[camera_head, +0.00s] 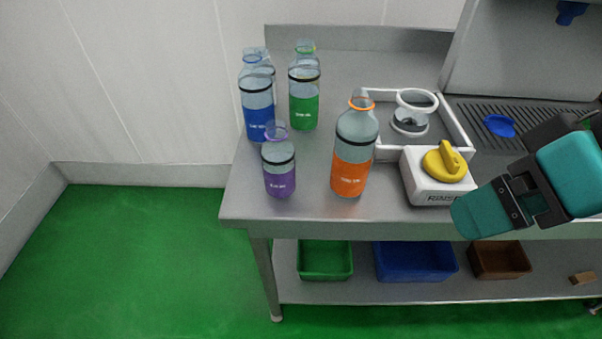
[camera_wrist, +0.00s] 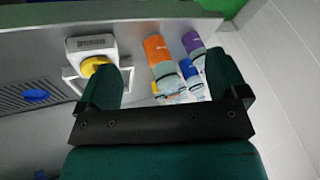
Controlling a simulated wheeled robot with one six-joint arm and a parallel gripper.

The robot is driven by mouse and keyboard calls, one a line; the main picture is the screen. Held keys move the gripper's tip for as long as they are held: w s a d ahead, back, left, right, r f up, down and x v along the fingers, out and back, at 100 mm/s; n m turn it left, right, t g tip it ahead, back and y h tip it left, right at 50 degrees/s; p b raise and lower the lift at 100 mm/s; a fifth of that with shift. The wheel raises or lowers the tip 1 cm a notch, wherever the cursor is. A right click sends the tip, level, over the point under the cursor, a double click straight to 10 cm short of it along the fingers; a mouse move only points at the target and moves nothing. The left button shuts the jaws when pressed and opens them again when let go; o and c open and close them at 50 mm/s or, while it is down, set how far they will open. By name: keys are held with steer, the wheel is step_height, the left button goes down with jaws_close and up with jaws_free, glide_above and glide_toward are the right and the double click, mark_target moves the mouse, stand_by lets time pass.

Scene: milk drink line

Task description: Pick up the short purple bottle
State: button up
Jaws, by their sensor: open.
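The short purple bottle (camera_head: 280,175) stands upright near the left front of the steel table, clear above with a purple lower part and a black band. The taller orange bottle (camera_head: 352,160) stands to its right. In the wrist view the purple bottle (camera_wrist: 194,42) shows beyond my fingers, right of the orange bottle (camera_wrist: 158,50). My gripper (camera_head: 482,208) is in front of the table's right part in the head view, well to the right of the purple bottle. In the wrist view my gripper (camera_wrist: 172,65) has its two fingers wide apart with nothing between them.
Blue (camera_head: 257,105) and green (camera_head: 304,100) bottles stand behind the purple one, with another clear bottle partly hidden. A white box with a yellow knob (camera_head: 444,162) stands right of the orange bottle. Green (camera_head: 325,273), blue and brown bins sit on the lower shelf.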

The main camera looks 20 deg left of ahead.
steer(key=w+a+f+t+y+b, duration=0.35)
steer(key=a+f+t+b, duration=0.2)
steer(key=f+b, duration=0.8)
steer(key=n+t+y+b, duration=0.3)
steer(key=t+y+b, duration=0.15)
steer(key=b, duration=1.25)
glide_toward(289, 180)
steer(key=shift+g+y, duration=0.4)
steer(key=shift+y, duration=0.3)
steer(key=p+x, duration=0.2)
steer(key=p, duration=0.3)
steer(key=p+x, duration=0.2)
steer(key=p, duration=0.4)
steer(key=p+x, duration=0.2)
steer(key=p, duration=0.4)
steer(key=shift+w+f, duration=0.4)
steer(key=shift+w, duration=0.05)
steer(key=p+x, duration=0.3)
steer(key=x, duration=0.1)
steer(key=shift+r+p, duration=0.1)
steer(key=shift+p, duration=0.3)
steer(key=shift+w+a+f, duration=0.2)
steer(key=shift+w+a, duration=0.1)
steer(key=shift+a, duration=0.1)
steer(key=c, duration=1)
